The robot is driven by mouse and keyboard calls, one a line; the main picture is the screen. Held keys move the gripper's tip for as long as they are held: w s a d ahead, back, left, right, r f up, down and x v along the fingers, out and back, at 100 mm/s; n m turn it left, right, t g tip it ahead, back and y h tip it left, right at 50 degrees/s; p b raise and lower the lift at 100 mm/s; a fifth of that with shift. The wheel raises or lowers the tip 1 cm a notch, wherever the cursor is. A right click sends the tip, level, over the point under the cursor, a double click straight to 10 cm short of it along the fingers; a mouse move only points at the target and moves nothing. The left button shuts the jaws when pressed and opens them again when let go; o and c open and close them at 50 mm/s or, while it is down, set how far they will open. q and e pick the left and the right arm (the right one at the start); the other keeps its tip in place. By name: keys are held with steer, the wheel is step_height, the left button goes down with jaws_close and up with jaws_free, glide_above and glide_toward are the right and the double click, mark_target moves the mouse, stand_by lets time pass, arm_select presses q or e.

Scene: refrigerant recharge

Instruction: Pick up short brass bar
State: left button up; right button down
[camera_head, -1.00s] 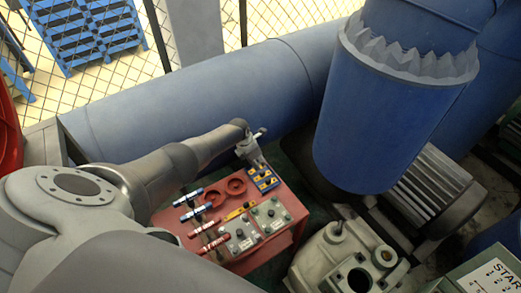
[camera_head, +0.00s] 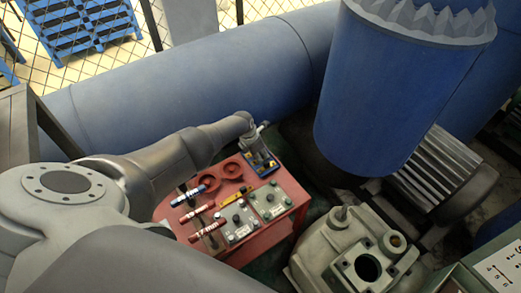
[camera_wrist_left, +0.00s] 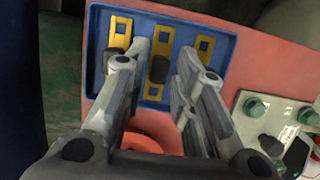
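A blue tray (camera_head: 266,170) sits at the back right corner of a red table. In the left wrist view, the blue tray (camera_wrist_left: 222,75) holds yellow brass-coloured bars: one at left (camera_wrist_left: 120,28), one in the middle (camera_wrist_left: 165,36) and one at right (camera_wrist_left: 205,46). A dark piece covers part of the middle bar. Which bar is shortest is hard to tell, as my fingers hide parts of them. My left gripper (camera_head: 262,152) is over the tray. Its fingers (camera_wrist_left: 160,85) are apart, on either side of the middle bar, with nothing visibly held. My right gripper is not in view.
The red table (camera_head: 286,224) also carries red rings (camera_head: 231,170), a yellow tool (camera_head: 231,199), gauge-like boxes (camera_head: 268,200) and blue and red striped bars (camera_head: 198,211). A big blue pipe (camera_head: 200,85) lies behind it. A grey pump (camera_head: 350,250) stands at right.

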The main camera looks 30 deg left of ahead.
arm_select(q)
steer(key=shift+w+f, duration=0.1)
steer(key=shift+f, duration=0.05)
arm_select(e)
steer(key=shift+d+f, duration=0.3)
arm_select(q)
jaws_close()
